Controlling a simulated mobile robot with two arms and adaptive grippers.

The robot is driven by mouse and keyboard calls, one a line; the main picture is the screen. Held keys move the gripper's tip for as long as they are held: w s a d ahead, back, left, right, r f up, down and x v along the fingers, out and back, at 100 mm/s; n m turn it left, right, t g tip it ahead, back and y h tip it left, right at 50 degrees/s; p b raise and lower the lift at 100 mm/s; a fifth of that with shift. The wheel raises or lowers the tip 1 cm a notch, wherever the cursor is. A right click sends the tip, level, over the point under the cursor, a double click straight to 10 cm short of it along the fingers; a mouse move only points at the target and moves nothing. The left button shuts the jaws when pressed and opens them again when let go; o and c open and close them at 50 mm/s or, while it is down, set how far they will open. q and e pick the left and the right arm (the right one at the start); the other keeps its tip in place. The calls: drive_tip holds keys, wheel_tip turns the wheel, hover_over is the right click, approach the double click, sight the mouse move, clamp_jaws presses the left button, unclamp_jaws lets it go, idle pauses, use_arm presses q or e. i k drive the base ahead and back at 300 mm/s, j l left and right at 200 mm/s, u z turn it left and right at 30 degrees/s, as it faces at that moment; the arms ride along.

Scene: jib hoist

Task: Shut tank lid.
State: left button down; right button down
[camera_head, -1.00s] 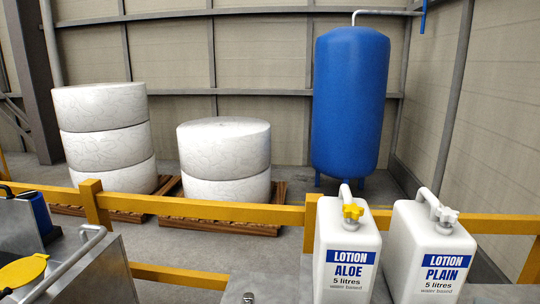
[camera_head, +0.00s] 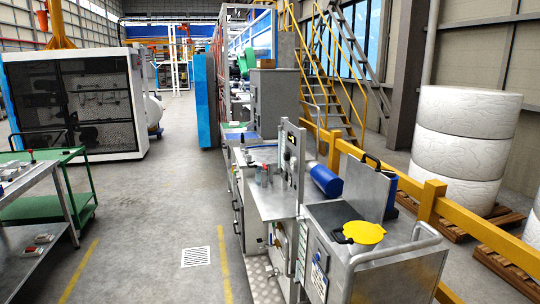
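A steel tank unit (camera_head: 395,273) stands at the front right, with a rail handle along its right top edge. A flat metal panel (camera_head: 362,188) stands upright at the back of its top, with a black handle (camera_head: 371,160) at its upper edge; it looks like the lid, standing open. A round yellow disc (camera_head: 364,232) lies on the tank's top in front of the panel, with a dark part at its left. Whether the disc covers an opening cannot be told. Neither of my grippers is in view.
A steel workbench (camera_head: 275,195) with a blue cylinder (camera_head: 325,180) adjoins the tank. A yellow guard rail (camera_head: 470,240) runs along the right, with white rolls (camera_head: 465,145) behind it. A green cart (camera_head: 50,195) stands at left. The grey floor (camera_head: 150,225) between is clear.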

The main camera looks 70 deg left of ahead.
sight(366, 189)
drive_tip(key=u, duration=1.6)
drive_tip(key=i+j, duration=0.25)
drive_tip(key=j, duration=0.3)
